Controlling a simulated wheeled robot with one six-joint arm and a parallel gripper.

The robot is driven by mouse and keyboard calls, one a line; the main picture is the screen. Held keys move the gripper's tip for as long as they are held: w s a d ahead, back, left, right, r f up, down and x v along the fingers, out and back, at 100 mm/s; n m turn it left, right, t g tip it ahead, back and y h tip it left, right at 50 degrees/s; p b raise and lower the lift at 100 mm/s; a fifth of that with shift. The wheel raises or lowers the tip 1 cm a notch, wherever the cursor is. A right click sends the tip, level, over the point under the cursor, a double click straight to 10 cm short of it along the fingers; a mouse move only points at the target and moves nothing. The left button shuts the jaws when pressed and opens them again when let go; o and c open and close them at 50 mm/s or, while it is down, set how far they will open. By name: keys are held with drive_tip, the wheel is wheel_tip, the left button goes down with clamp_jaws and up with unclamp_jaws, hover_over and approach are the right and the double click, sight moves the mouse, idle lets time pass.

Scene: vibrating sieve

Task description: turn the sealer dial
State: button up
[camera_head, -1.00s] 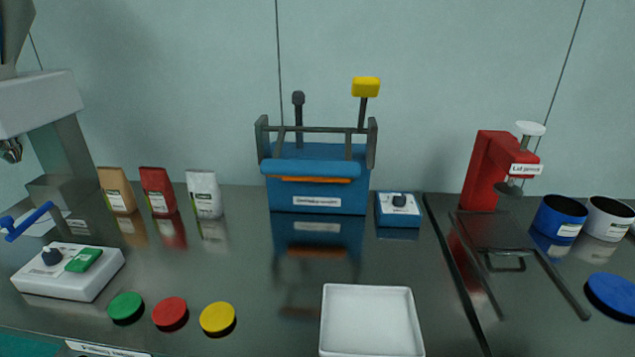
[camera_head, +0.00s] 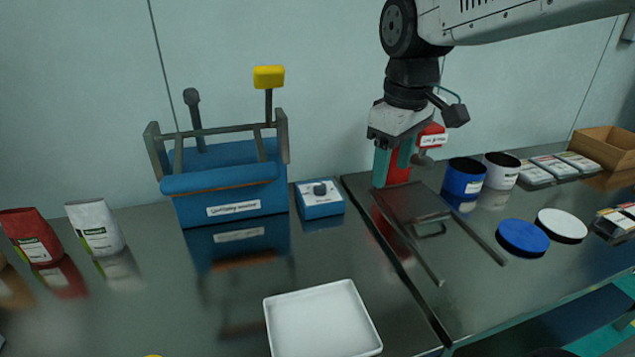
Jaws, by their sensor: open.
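The blue sealer (camera_head: 222,190) stands at the back of the dark table, with a blue roller, a grey frame and a yellow-topped lever. Just right of it sits a small blue box (camera_head: 325,209) with a pale top and a dark dial knob (camera_head: 319,189). My gripper (camera_head: 392,174) points down to the right of the dial, apart from it. Its teal fingers are open, with the red lid press (camera_head: 398,175) showing between them from this view. Nothing is seen held.
A white tray (camera_head: 272,321) lies at the front. Red (camera_head: 30,238) and white (camera_head: 95,228) pouches stand left. Right are the press base (camera_head: 412,202), blue (camera_head: 464,178) and white (camera_head: 502,170) cups, and blue (camera_head: 522,237) and white (camera_head: 562,225) lids.

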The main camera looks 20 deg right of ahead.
drive_tip(key=w+f+n, duration=0.1)
drive_tip(key=w+n, duration=0.2)
drive_tip(key=w, duration=0.7)
drive_tip(key=n, duration=0.9)
hover_over(320, 185)
drive_tip(key=shift+g, duration=0.4)
wheel_tip(320, 185, down, 15)
drive_tip(key=shift+r, duration=0.15)
wheel_tip(320, 185, down, 7)
drive_tip(key=shift+r, duration=0.1)
drive_tip(key=shift+f, duration=0.6)
drive_tip(key=c, duration=1)
